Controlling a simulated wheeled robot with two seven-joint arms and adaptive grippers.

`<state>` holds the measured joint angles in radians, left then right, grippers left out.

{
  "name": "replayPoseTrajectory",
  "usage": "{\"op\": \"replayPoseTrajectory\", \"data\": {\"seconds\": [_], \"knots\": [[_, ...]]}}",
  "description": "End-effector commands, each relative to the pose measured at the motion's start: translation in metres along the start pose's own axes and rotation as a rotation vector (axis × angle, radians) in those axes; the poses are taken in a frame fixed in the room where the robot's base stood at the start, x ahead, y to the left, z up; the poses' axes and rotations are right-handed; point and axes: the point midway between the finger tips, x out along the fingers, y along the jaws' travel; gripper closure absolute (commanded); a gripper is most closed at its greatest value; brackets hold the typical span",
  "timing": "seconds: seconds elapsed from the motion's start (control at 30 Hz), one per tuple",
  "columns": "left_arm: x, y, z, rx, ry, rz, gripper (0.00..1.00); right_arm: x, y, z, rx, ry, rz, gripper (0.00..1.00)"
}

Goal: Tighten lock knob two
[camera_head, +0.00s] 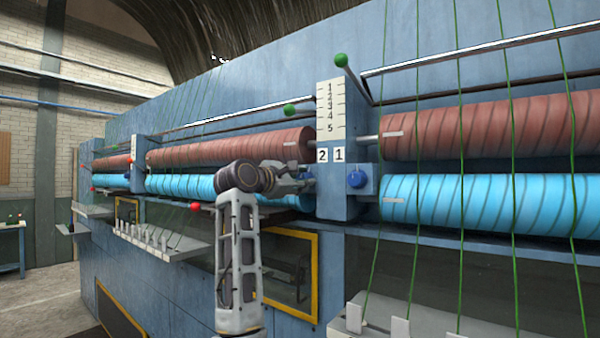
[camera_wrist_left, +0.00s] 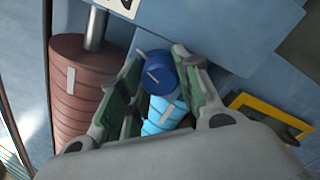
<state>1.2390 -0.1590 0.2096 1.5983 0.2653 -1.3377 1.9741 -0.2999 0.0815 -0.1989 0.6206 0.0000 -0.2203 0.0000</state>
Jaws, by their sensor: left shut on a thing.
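The blue lock knob two (camera_wrist_left: 160,77), with a pale line on its face, sits between the green-padded fingers of my left gripper (camera_wrist_left: 158,62) in the wrist view. In the head view my left gripper (camera_head: 299,182) reaches from the left to the post's left side, under the label "2" (camera_head: 322,156), and mostly hides that knob. The gripper is shut on the knob. Another blue knob (camera_head: 357,179), under the label "1" (camera_head: 339,155), is on the right side of the post (camera_head: 343,206). My right gripper is not in view.
Red-brown rollers (camera_head: 480,128) and blue rollers (camera_head: 480,203) run along both sides of the post. Green-tipped levers (camera_head: 341,60) stick out above, and a red ball (camera_head: 195,206) is left of my arm. Green cords cross the right side. A yellow-framed window (camera_head: 290,270) lies below.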

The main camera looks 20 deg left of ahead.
Motion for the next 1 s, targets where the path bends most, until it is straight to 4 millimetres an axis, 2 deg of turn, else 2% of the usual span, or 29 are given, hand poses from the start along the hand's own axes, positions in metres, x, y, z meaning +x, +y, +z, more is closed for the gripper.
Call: {"op": "replayPoseTrajectory", "data": {"seconds": [0.1, 0.5, 1.0], "knots": [[-0.001, 0.004, 0.005, -0.096, -0.006, 0.003, 0.91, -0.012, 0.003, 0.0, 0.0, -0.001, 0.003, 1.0], [-0.001, 0.004, 0.005, -0.33, -0.006, 0.005, 0.92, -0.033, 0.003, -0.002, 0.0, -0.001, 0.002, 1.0], [-0.002, 0.004, 0.003, -0.39, -0.006, 0.008, 0.92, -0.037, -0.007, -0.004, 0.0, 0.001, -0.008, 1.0]]}}
